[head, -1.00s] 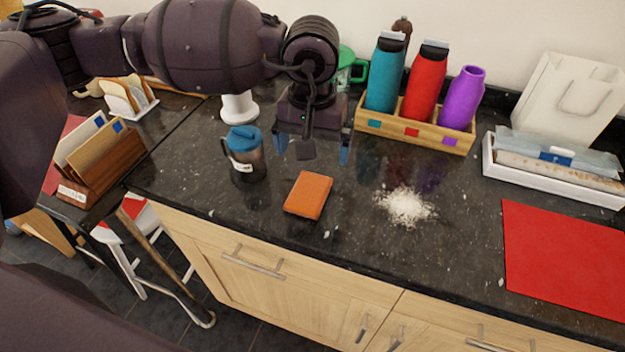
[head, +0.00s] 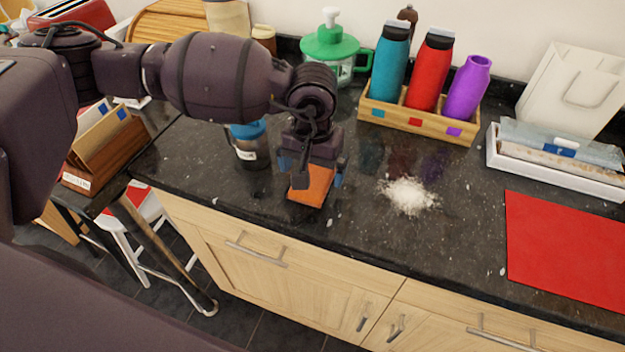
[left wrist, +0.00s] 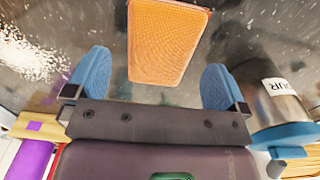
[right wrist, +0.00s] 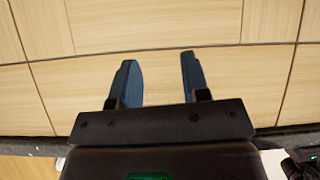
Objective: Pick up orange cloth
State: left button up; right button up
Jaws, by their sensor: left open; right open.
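The orange cloth (head: 311,187) is a folded block lying flat on the dark granite counter, partly hidden by my left gripper in the head view. My left gripper (head: 312,182) is open and hangs over the cloth. In the left wrist view the cloth (left wrist: 167,42) shows between and beyond the two blue fingers of the left gripper (left wrist: 158,88), apart from both. My right gripper (right wrist: 155,82) is open and empty, facing pale wooden cabinet fronts in the right wrist view. It is not seen in the head view.
A blue-lidded jar (head: 250,146) stands just left of the left gripper. A pile of white powder (head: 408,195) lies to the right. A wooden bottle rack (head: 418,122) stands behind, and a red mat (head: 568,250) lies far right.

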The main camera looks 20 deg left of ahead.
aim_at(313, 178)
pick_arm(q)
notch_tip(313, 178, down, 2)
jog(key=shift+f, duration=0.25)
jog(key=c, duration=1)
jog(key=shift+r, duration=0.1)
notch_tip(313, 178, up, 20)
jog(key=shift+f+p, duration=0.1)
jog(key=shift+p, duration=0.2)
